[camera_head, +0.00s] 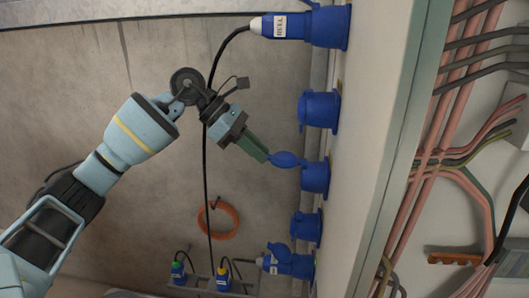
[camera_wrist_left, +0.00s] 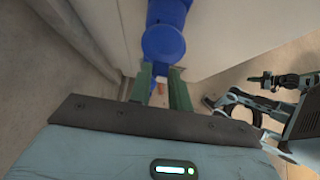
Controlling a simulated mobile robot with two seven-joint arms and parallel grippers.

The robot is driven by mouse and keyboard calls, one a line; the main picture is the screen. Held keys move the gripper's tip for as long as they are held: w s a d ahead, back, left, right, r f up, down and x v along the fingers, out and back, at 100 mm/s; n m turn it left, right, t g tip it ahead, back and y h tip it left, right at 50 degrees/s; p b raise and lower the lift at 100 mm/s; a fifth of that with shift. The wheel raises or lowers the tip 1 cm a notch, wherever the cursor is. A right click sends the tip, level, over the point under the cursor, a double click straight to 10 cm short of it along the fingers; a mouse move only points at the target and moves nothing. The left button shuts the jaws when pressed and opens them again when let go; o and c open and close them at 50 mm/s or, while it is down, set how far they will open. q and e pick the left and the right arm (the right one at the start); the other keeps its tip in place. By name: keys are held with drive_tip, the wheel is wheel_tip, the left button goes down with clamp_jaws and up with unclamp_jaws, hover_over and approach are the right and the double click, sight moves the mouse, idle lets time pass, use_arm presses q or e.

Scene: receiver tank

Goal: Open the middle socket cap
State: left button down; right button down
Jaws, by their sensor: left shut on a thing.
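The middle socket (camera_head: 315,178) is a blue housing on the pale panel, in the middle of a column of blue sockets. Its blue cap (camera_head: 287,160) stands out from the socket's upper edge towards the left, away from the panel. My left gripper (camera_head: 266,158) is shut on the outer end of this cap, with its green fingers pointing to the socket. In the left wrist view, the round cap (camera_wrist_left: 163,43) lies just beyond the green fingertips (camera_wrist_left: 160,73). The socket's opening is hidden from me. Parts of my other arm seem to show at the right there, too unclear to read its gripper.
A socket with a black-cabled plug (camera_head: 285,27) is at the top; a closed socket (camera_head: 319,110) sits below it. Under the middle one are another socket (camera_head: 306,228) and a plugged one (camera_head: 292,264). A black cable hangs behind my gripper. An orange coil (camera_head: 220,221) hangs on the wall.

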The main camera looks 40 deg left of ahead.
use_arm(q)
wheel_tip(320, 180, down, 2)
drive_tip(key=h+b, duration=0.1)
drive_tip(key=b, duration=0.1)
drive_tip(key=t+h+b, duration=0.1)
drive_tip(key=b, duration=0.1)
drive_tip(key=shift+s+a+f+t+h+b, duration=0.1)
drive_tip(key=shift+a+f+t+h+b, duration=0.05)
drive_tip(key=shift+f+t+h+b, duration=0.15)
drive_tip(key=c, duration=1.3)
unclamp_jaws()
drive_tip(key=shift+v, duration=3.9)
